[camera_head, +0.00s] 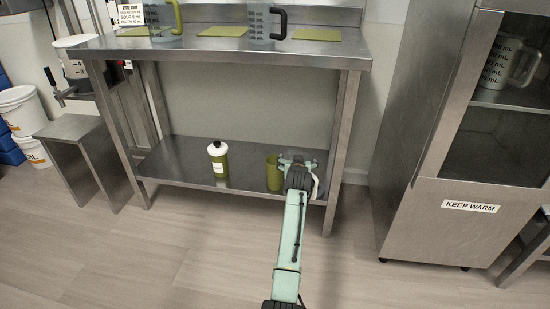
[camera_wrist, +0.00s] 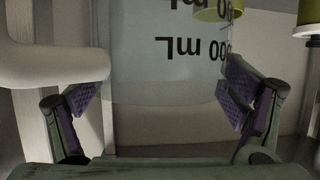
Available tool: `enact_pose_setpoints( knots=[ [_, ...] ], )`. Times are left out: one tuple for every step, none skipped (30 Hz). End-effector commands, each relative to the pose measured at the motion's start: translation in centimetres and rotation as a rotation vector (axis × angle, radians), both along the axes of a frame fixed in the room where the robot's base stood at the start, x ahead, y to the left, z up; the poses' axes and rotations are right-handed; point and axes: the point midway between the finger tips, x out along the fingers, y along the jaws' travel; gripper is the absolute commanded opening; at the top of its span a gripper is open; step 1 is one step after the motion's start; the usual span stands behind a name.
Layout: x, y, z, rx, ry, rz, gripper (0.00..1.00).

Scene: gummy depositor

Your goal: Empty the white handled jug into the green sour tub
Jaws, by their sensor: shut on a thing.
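My gripper (camera_head: 299,163) is at the lower shelf of the steel table, shut on a clear jug with a white handle. In the wrist view, the jug (camera_wrist: 160,70) fills the space between my fingers, its dark mL marks upside down in the picture. Its white handle (camera_wrist: 50,65) is at the left and also shows at the right of my gripper in the head view (camera_head: 315,187). An open green tub (camera_head: 274,174) stands on the shelf just left of my gripper. Part of a green rim (camera_wrist: 220,10) shows at the wrist view's top. I cannot tell the jug's tilt or contents.
A green bottle with a white top (camera_head: 218,158) stands left of the tub on the shelf (camera_head: 180,160). Jugs with a green handle (camera_head: 164,20) and a black handle (camera_head: 266,24) stand on the tabletop. The warm cabinet (camera_head: 465,220) at the right holds another jug (camera_head: 518,66).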

Motion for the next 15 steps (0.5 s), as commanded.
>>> enact_pose_setpoints(
  knots=[
    [-0.7,0.0,0.6,0.0,0.0,0.0,0.32],
    [-1.1,0.0,0.5,0.0,0.0,0.0,0.32],
    [-1.6,0.1,0.6,0.0,-0.001,0.0,0.32],
    [-1.9,0.1,0.6,0.0,0.0,0.0,0.32],
    [-2.3,0.1,0.6,-0.001,-0.001,-0.001,0.32],
    [-2.8,0.1,0.5,0.0,0.0,-0.001,0.32],
    [-3.1,0.1,0.6,-0.001,-0.001,-0.001,0.32],
    [-3.5,0.2,0.5,0.0,0.0,-0.001,0.32],
    [-4.0,0.2,0.5,-0.001,0.0,-0.001,0.32],
    [-4.3,0.2,0.6,-0.001,-0.001,-0.001,0.32],
    [-4.7,0.3,0.5,-0.001,0.0,-0.001,0.32],
    [-5.2,0.3,0.5,0.0,0.0,-0.001,0.32],
    [-5.5,0.3,0.5,0.0,0.0,-0.001,0.32],
    [-5.9,0.3,0.4,0.0,0.0,-0.001,0.32],
    [-6.2,0.4,0.5,0.0,-0.001,0.0,0.32]
  ],
)
